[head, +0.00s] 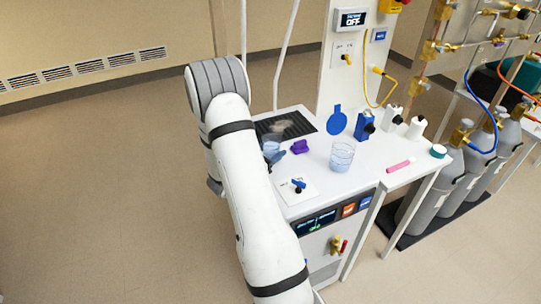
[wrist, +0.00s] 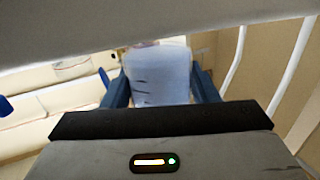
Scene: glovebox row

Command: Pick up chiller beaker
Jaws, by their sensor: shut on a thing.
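A clear beaker with dark graduation marks fills the space between the two blue fingers of my gripper (wrist: 155,82) in the wrist view. The gripper is shut on this beaker (wrist: 160,68), which looks pale blue and roughly in line with the fingers. In the head view the held beaker (head: 270,144) shows beside my forearm, near the dark grille on the bench, with a finger of my gripper (head: 275,157) next to it. My arm partly hides it, so I cannot tell whether its base touches the bench. A second clear beaker (head: 342,158) with bluish contents stands upright on the white bench.
On the bench (head: 325,185) are a purple block (head: 300,147), a blue round paddle (head: 337,121), a blue bottle (head: 364,126), white bottles (head: 392,118), a pink stick (head: 400,166) and a blue-handled valve (head: 298,184). Gas cylinders (head: 477,160) stand right. The floor left is clear.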

